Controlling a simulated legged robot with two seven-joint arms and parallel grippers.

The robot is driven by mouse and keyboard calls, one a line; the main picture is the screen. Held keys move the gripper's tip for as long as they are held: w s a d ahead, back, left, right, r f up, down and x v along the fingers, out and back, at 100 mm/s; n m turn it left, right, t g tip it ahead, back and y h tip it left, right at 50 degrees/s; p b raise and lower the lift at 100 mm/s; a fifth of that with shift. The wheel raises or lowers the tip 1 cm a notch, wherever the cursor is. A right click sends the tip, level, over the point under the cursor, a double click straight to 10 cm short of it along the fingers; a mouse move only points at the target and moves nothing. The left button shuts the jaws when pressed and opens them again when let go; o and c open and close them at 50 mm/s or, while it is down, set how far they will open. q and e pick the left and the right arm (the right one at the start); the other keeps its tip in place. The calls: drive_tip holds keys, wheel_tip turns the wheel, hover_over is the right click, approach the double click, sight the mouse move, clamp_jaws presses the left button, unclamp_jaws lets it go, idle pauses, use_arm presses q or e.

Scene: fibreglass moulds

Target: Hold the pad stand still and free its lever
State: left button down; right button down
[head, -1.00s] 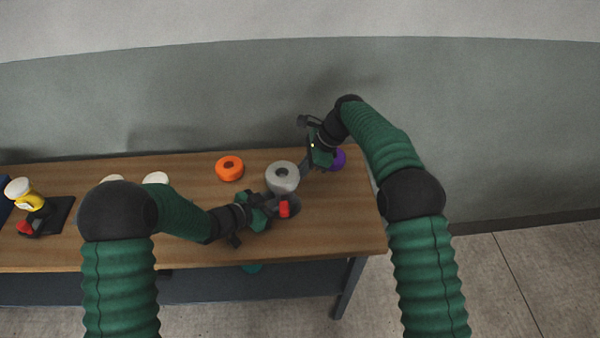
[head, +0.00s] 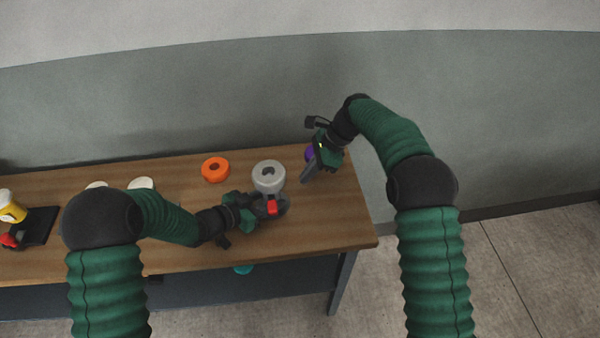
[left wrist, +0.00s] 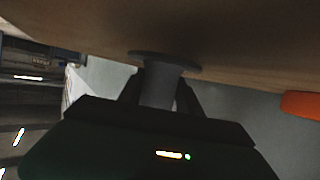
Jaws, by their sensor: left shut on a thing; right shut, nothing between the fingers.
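The pad stand has a round grey top (head: 269,172) with a hole in its middle, and a red lever (head: 272,207) low on the near side. My left gripper (head: 266,204) is shut on the stand's post below that top. In the left wrist view the grey post (left wrist: 160,88) sits between the dark fingers and flares to a disc against the table. The fingers hide part of the post in the head view. My right gripper (head: 307,176) is shut and empty, to the right of the grey top and apart from it.
An orange ring (head: 215,169) lies left of the stand. A purple object (head: 310,152) is partly hidden behind my right gripper. White discs (head: 141,183) and a yellow item (head: 11,210) on a dark base are farther left. The wooden table (head: 335,225) is clear at right.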

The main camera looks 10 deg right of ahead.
drive_tip(key=shift+d, duration=0.15)
drive_tip(key=shift+s+r+n, duration=0.3)
drive_tip(key=shift+r+n, duration=0.05)
drive_tip(key=shift+n, duration=0.55)
wheel_tip(320, 180, up, 3)
drive_tip(key=s+n+h, duration=0.1)
drive_tip(key=s+n, duration=0.2)
drive_tip(key=n, duration=0.6)
wheel_tip(320, 180, up, 9)
drive_tip(key=n+h, duration=0.1)
drive_tip(key=n, duration=2.4)
hover_over(272, 204)
drive_tip(key=d, duration=0.1)
drive_tip(key=shift+s+d+r, duration=0.1)
drive_tip(key=shift+s+d, duration=0.05)
drive_tip(key=shift+s, duration=0.05)
drive_tip(key=x, duration=1)
